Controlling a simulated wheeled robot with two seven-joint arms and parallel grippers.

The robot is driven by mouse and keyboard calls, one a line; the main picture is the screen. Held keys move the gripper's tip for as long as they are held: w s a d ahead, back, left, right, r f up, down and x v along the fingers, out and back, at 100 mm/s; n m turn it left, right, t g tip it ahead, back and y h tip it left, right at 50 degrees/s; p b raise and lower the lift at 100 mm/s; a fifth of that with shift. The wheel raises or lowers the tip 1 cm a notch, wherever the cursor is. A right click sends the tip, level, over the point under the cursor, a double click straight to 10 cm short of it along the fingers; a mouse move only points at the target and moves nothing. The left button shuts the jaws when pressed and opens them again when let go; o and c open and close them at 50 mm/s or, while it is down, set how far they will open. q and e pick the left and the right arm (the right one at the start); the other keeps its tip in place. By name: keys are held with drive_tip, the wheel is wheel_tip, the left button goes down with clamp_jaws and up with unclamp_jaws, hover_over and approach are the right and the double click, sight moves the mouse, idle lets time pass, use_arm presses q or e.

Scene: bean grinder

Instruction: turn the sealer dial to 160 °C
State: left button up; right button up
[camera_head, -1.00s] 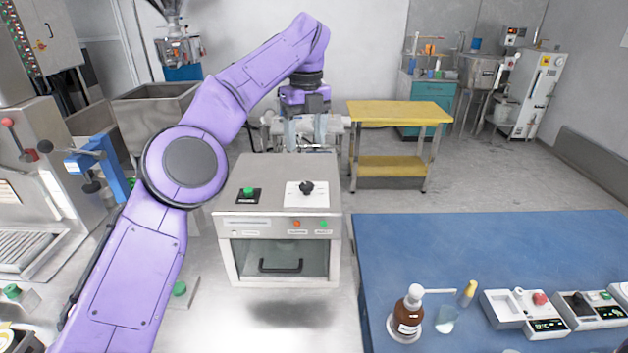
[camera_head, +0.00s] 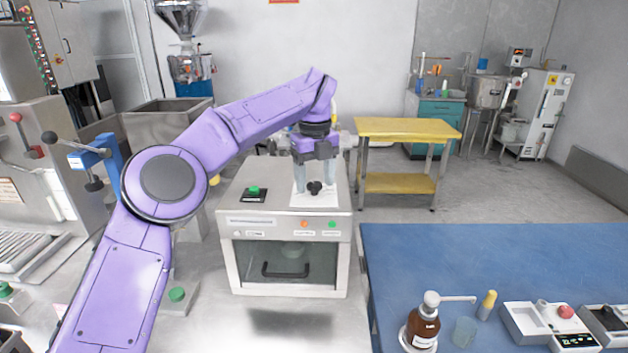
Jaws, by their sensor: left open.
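The sealer (camera_head: 290,223) is a grey metal box with a dark front window and a black handle. Its black dial (camera_head: 314,188) stands on a white plate on the top, right of a green button (camera_head: 254,190). My left gripper (camera_head: 314,186) points down from above with its two pale fingers apart, one on each side of the dial. I cannot tell whether the fingers touch the dial. The dial's scale marks are too small to read. My right gripper is not in view.
A blue table (camera_head: 490,275) on the right holds a brown pump bottle (camera_head: 422,325) and control boxes (camera_head: 550,325). A yellow cart (camera_head: 408,128) stands behind the sealer. Open floor lies between the cart and the blue table.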

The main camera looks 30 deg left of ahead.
use_arm(q)
drive_tip(key=c, duration=1.1)
drive_tip(key=shift+o, duration=0.2)
drive_tip(key=shift+r, duration=0.1)
drive_tip(key=shift+a+r+m+p, duration=0.1)
drive_tip(key=shift+r+m+p, duration=0.05)
drive_tip(key=shift+m+p, duration=2.4)
drive_tip(key=shift+m, duration=0.45)
drive_tip(key=o, duration=1.1)
drive_tip(key=shift+f, duration=0.2)
drive_tip(key=shift+c, duration=0.2)
